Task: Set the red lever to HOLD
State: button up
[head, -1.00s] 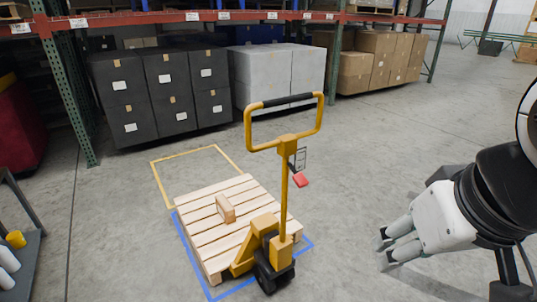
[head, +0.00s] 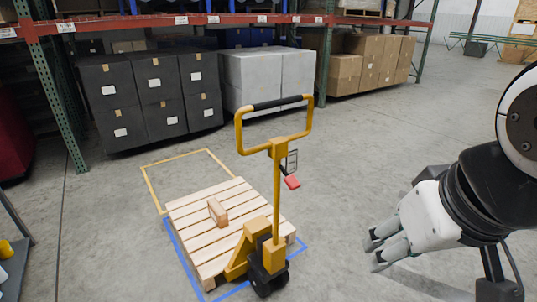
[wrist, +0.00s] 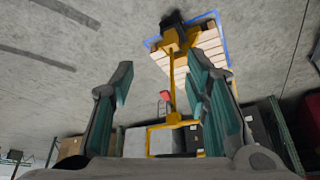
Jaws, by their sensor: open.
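The red lever (head: 292,182) sits on the right side of the yellow pallet jack's (head: 276,200) upright handle, below a small dark gate-like plate (head: 291,160). The plate's markings are too small to read. The jack stands at a wooden pallet (head: 190,225) with a small wooden block (head: 218,212) on it. My gripper (head: 374,250) is at the right of the head view, apart from the jack and lever. It is open and empty. In the wrist view the red lever (wrist: 165,96) shows between the two fingers (wrist: 160,90), at a distance.
Blue tape outlines the pallet, and a yellow taped outline (head: 150,185) lies behind it. Racks with dark boxes (head: 150,95), grey boxes (head: 265,80) and cardboard boxes (head: 365,65) stand at the back. The floor (head: 335,215) between my gripper and the jack is clear.

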aim_at(297, 188)
jog(key=shift+o, duration=0.4)
jog(key=o, duration=0.4)
jog(key=shift+w+f, duration=0.1)
jog(key=shift+w, duration=0.1)
jog(key=shift+c, duration=0.2)
jog(key=w+d+f+n+t+h+b, duration=0.1)
jog(key=w+d+f+t+b, duration=0.15)
jog(key=w+f+b, duration=0.6)
jog(key=w+d+f+t+b, duration=0.1)
jog(key=w+d+t+b, duration=0.15)
jog(key=w, duration=1.15)
jog(key=w+d+f+n+t+h+b, duration=0.15)
jog(key=w+d+f+b, duration=0.35)
jog(key=w, duration=0.6)
jog(key=w+a+f+n+t+y+b, duration=0.2)
jog(key=w+a+f+y+b, duration=0.1)
jog(key=w+f+y+b, duration=0.45)
jog(key=w+a+f+n+t+y+b, duration=0.2)
jog(key=w+a+f+y+b, duration=0.15)
jog(key=f+b, duration=0.6)
jog(key=shift+m+y, duration=0.25)
jog(key=x, duration=0.4)
jog(key=b+x, duration=0.1)
jog(key=x, duration=0.4)
jog(key=b+x, duration=0.1)
jog(key=x, duration=0.3)
jog(key=shift+w+d, duration=0.3)
jog(key=shift+w, duration=0.15)
